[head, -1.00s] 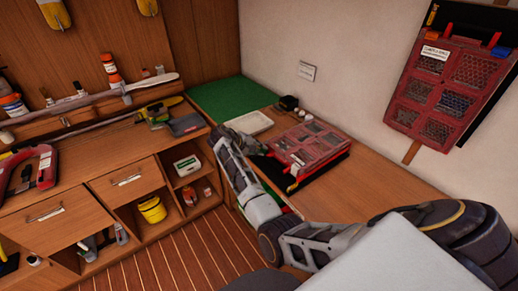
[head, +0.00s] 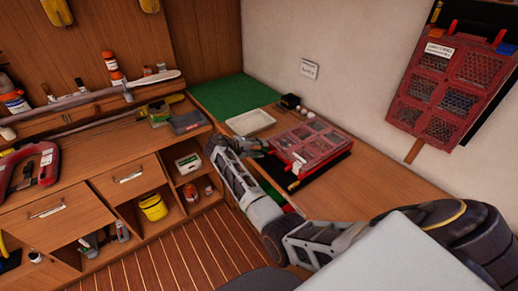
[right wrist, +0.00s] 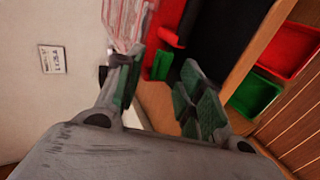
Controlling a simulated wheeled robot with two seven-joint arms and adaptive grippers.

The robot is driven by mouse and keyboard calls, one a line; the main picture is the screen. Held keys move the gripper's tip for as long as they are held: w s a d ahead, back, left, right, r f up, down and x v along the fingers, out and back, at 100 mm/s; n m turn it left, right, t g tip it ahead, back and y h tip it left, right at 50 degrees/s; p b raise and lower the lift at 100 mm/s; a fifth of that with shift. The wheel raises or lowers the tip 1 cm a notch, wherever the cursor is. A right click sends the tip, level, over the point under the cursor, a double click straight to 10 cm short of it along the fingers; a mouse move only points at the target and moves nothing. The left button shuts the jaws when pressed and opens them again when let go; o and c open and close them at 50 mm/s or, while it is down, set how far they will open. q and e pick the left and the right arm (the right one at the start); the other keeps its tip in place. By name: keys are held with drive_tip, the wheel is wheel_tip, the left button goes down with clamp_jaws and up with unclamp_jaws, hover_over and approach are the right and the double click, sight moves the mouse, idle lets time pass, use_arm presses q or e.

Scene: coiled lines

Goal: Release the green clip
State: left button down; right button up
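The red case (head: 312,140) with clear mesh windows lies on a black mat on the bench. In the right wrist view, a small green clip (right wrist: 162,66) shows at the edge of the red case (right wrist: 128,18), below a red clip (right wrist: 168,37). My right gripper (head: 262,148) is beside the case's left side. In the right wrist view, the fingers of my right gripper (right wrist: 160,92) stand apart with green pads, and the green clip shows in the gap beyond them. Nothing is visibly held. In the head view I cannot make out the green clip. My left gripper is not in view.
A white tray (head: 251,123) and a green mat (head: 232,97) lie behind the gripper. A similar red case (head: 440,95) hangs on the wall. Red (right wrist: 288,50) and green (right wrist: 254,94) bins sit below the bench edge. A small black box (head: 290,101) stands near the wall.

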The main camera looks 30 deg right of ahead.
drive_tip(key=shift+a, duration=0.1)
drive_tip(key=v, duration=1.1)
drive_tip(key=shift+a+r, duration=0.25)
drive_tip(key=shift+a, duration=0.1)
idle(0.4)
drive_tip(key=shift+w, duration=0.1)
